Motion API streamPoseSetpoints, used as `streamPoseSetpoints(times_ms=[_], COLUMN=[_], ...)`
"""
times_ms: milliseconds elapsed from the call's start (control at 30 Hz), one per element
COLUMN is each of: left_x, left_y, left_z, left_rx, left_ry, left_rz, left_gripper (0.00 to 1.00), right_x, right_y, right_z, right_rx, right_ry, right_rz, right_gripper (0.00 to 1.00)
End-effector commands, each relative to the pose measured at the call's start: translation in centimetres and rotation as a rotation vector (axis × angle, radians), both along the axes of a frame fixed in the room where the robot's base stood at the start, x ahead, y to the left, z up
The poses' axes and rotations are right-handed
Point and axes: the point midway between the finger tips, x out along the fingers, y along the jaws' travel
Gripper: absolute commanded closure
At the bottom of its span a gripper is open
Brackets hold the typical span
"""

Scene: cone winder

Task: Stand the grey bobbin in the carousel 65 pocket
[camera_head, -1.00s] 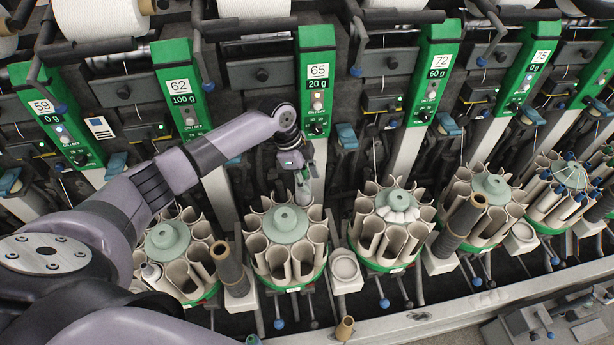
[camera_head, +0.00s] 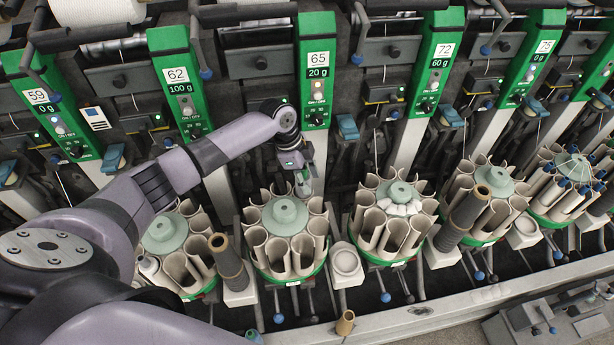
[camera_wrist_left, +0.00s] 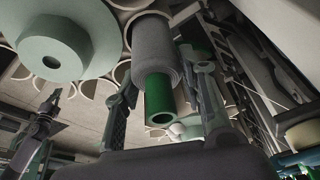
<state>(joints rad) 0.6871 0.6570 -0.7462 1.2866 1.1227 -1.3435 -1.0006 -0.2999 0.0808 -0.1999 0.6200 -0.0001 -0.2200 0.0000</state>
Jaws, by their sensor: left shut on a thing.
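My left gripper (camera_head: 303,186) is at the far right side of the carousel under the 65 sign, above its rim. The carousel 65 (camera_head: 287,262) is a ring of beige open pockets around a pale green hub (camera_head: 285,214). In the left wrist view the gripper (camera_wrist_left: 168,108) is shut on the grey bobbin (camera_wrist_left: 153,55), whose green tube end (camera_wrist_left: 159,97) points toward the camera. The bobbin's far end is at a beige pocket mouth (camera_wrist_left: 122,5); I cannot tell how deep it is in. The right gripper is not in view.
A carousel with white-topped bobbins (camera_head: 393,215) stands to the right, another carousel (camera_head: 170,240) to the left. Green panels, including the 65 sign (camera_head: 318,60), and the machine front stand close behind the gripper.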

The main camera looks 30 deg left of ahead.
Motion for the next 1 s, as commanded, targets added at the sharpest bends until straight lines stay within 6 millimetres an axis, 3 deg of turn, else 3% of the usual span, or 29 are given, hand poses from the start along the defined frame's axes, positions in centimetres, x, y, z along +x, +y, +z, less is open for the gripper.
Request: streamPoseSetpoints(times_ms=[467, 500, 800, 1000], left_x=[0.0, 0.1, 0.0, 0.0], left_y=[0.0, 0.0, 0.0, 0.0], left_z=[-2.9, -2.7, -2.7, -2.7], left_rx=[0.000, 0.000, 0.001, 0.001], left_ry=[-0.001, -0.001, -0.001, 0.000], left_rz=[0.000, 0.000, 0.000, 0.000], left_gripper=[0.85, 0.60, 0.40, 0.39], right_x=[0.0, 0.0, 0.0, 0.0], right_y=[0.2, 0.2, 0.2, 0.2], right_z=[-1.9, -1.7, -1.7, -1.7], right_rx=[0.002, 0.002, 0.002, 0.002], right_ry=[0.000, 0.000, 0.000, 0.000], right_rz=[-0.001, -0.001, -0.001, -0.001], right_gripper=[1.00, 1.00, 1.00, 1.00])
